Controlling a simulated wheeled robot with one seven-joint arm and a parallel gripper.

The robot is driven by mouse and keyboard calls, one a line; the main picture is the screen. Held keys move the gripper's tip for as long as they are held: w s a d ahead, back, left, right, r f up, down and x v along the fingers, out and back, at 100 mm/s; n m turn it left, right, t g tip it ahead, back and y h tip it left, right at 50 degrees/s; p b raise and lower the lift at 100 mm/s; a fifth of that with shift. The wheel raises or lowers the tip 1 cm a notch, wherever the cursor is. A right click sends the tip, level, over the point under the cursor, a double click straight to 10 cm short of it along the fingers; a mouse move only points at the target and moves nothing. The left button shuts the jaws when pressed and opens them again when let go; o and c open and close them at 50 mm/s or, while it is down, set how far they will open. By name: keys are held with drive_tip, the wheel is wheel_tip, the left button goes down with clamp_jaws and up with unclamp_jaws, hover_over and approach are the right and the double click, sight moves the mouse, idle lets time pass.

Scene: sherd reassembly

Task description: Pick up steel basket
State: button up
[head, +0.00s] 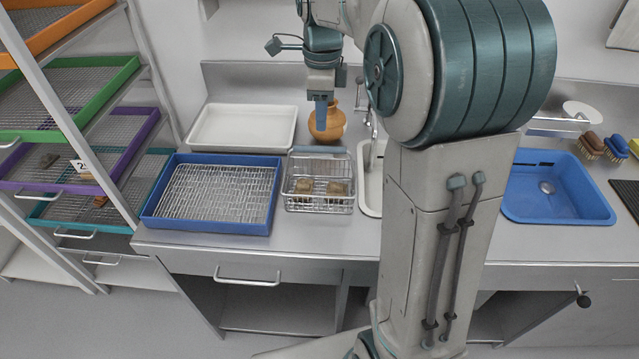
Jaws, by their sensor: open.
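The steel basket (319,203) is a small wire basket on the steel counter, between a blue-framed rack and a white sink. Brownish sherds (322,187) lie inside it. A grey-blue bar, perhaps its handle, runs along its back top edge. My gripper (321,118) is above and behind the basket in the picture, pointing down in front of an orange-brown clay pot (334,121). It is open, and I see nothing held in it. The gap between its fingers is hard to make out from this angle.
A blue-framed wire rack (148,206) stands close left of the basket. A white tray (193,131) lies behind it. A white sink (369,205) with a tap is just right of the basket, partly behind my arm. A blue basin (575,212) is farther right. Shelved racks stand left.

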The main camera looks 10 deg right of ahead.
sight(320, 152)
wheel_tip(320, 152, down, 6)
drive_tip(key=shift+f, duration=0.25)
drive_tip(key=f, duration=0.4)
drive_tip(key=shift+s+a, duration=0.3)
drive_tip(key=shift+s, duration=0.1)
drive_tip(key=shift+f, duration=0.6)
drive_tip(key=shift+f, duration=0.25)
clamp_jaws()
